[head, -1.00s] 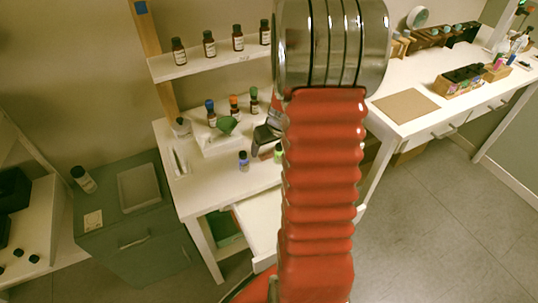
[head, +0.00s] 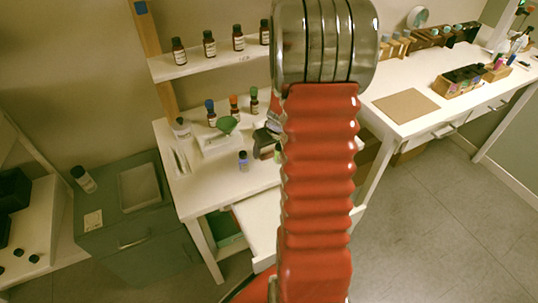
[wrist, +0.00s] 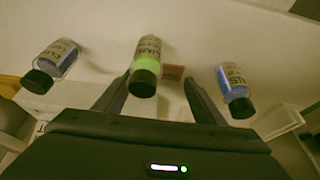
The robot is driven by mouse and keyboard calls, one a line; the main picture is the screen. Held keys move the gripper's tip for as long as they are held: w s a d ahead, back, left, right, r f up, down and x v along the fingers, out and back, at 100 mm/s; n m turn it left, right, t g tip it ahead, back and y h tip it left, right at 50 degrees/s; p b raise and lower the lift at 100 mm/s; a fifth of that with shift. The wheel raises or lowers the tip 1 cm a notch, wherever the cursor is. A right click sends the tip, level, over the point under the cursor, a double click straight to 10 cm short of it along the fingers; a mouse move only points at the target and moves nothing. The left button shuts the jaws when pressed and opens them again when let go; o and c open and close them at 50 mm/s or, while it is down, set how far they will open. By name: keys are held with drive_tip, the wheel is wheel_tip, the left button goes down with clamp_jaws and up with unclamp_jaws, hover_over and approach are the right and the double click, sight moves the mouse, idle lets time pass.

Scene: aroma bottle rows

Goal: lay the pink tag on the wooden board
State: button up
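In the wrist view my gripper (wrist: 157,92) is open, with its two dark fingers spread apart. A bottle with a bright green label and black cap (wrist: 146,66) shows between the fingers, with gaps on both sides. A small reddish-brown flat piece (wrist: 174,72) lies just right of that bottle; it may be the pink tag, but its colour is dull and I cannot be sure. In the head view my red arm hides most of the gripper area. The wooden board (head: 407,105) is a bare tan rectangle on the white table at right.
Bottles with blue labels stand left (wrist: 56,66) and right (wrist: 235,90) of the fingers. An open drawer (head: 258,222) juts out below the desk.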

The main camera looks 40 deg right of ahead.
sight(268, 155)
drive_tip(key=c, duration=0.8)
wheel_tip(268, 155, up, 10)
idle(0.4)
idle(0.4)
